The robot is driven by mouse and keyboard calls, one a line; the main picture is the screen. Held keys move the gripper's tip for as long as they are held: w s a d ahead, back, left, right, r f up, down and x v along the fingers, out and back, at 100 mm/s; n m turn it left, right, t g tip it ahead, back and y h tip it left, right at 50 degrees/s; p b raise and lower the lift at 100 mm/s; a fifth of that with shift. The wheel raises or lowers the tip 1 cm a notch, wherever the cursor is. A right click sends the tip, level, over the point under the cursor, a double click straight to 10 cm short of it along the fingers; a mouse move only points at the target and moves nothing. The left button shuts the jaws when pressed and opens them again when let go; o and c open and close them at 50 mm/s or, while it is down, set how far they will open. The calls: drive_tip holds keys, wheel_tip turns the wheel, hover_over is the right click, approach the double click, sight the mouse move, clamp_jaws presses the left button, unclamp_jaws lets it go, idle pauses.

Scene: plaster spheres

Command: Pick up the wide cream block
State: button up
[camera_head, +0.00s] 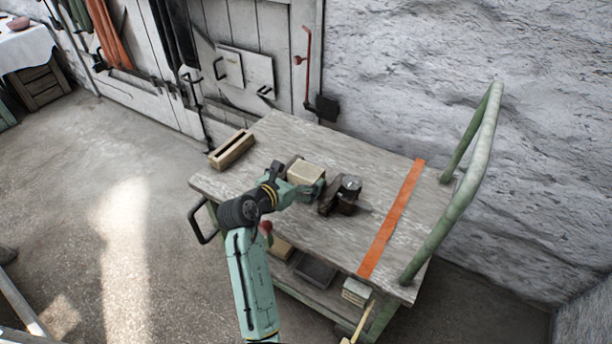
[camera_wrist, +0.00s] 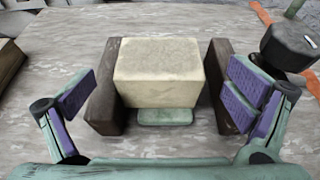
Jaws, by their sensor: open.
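The wide cream block (camera_head: 306,171) is on the wooden cart top (camera_head: 265,150), just past the end of my arm. In the wrist view the cream block (camera_wrist: 158,72) sits upright between two dark brown pieces, the left one (camera_wrist: 105,90) and the right one (camera_wrist: 222,75). My gripper (camera_wrist: 162,92) is open, with one purple-padded finger to the left and one to the right, both outside the brown pieces. It holds nothing. A small pale green plate shows at the block's near lower edge. My gripper partly hides the block's surroundings in the head view.
A dark knobbed object (camera_head: 349,188) stands close right of the block; it also shows in the wrist view (camera_wrist: 290,47). A slotted wooden box (camera_head: 232,150) lies at the cart's left edge. An orange strip (camera_head: 392,218) crosses the right side, before the green handle (camera_head: 462,195).

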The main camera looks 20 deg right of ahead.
sight(302, 172)
drive_tip(key=shift+x, duration=1.3)
drive_tip(key=shift+c, duration=0.6)
drive_tip(key=c, duration=1.9)
drive_tip(key=shift+r, duration=0.2)
